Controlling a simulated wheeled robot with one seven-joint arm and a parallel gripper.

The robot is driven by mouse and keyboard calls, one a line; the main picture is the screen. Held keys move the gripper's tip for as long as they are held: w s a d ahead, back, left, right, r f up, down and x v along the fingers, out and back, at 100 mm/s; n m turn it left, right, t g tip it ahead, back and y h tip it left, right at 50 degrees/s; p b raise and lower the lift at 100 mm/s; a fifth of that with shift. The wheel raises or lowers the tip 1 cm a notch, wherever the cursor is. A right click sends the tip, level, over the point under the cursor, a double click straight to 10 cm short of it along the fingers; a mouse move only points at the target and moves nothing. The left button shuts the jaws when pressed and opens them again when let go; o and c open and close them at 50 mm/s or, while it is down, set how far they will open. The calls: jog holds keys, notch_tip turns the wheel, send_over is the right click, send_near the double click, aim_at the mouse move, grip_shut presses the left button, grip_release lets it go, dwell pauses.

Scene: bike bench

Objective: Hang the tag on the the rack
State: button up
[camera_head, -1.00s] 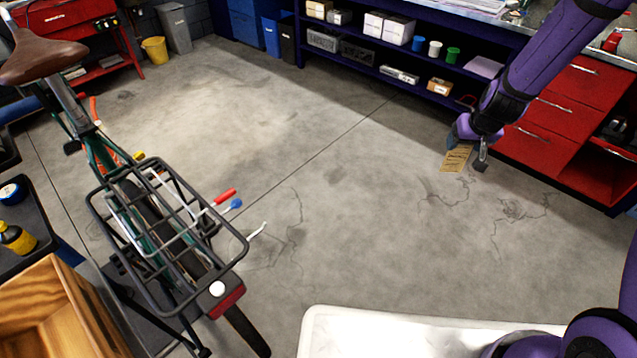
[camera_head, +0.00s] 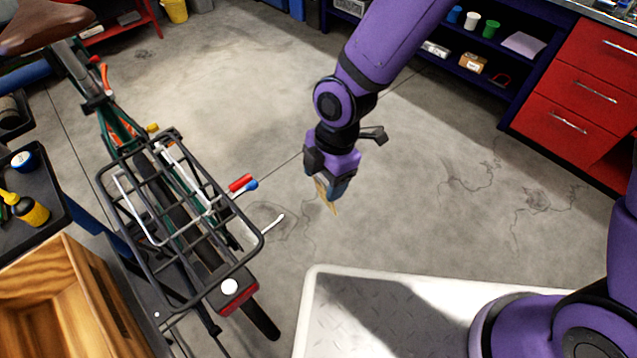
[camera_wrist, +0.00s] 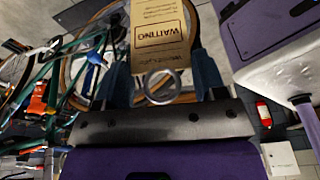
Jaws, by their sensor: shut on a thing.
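The tag (camera_wrist: 160,30) is brown card with the word WAITING and a metal ring at its near end. My gripper (camera_wrist: 163,78) is shut on it, with dark fingers on both sides of the ring. In the head view the gripper (camera_head: 325,180) is above the floor, right of the bike, and the tag (camera_head: 328,198) hangs below it, seen almost edge-on. The black rack (camera_head: 258,245) is over the bike's rear wheel, left of the gripper and apart from it. Rods with a red tip (camera_head: 240,183), a blue tip (camera_head: 251,186) and a white tip (camera_head: 275,222) stick out from its right side.
A wooden box (camera_head: 75,300) and a dark tray (camera_head: 40,235) with bottles stand left of the rack. A white-edged platform (camera_head: 390,310) is at the front. Red drawers (camera_head: 570,105) and a dark shelf are at the back right. The floor between is clear.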

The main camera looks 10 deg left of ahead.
aim_at(283, 216)
jog(key=shift+n, duration=0.8)
jog(key=shift+s+a+f, duration=0.1)
jog(key=shift+s+a, duration=0.95)
jog(key=shift+s, duration=0.4)
jog(key=shift+s+a+f, duration=0.1)
jog(key=shift+s+a, duration=0.9)
jog(key=shift+s, duration=0.45)
jog(key=shift+s+a+f, duration=0.1)
jog(key=shift+s+a, duration=0.95)
jog(key=shift+s, duration=0.4)
jog(key=shift+s+a+f, duration=0.35)
jog(key=shift+s+a, duration=0.05)
jog(key=shift+s, duration=0.2)
jog(key=o, duration=1.2)
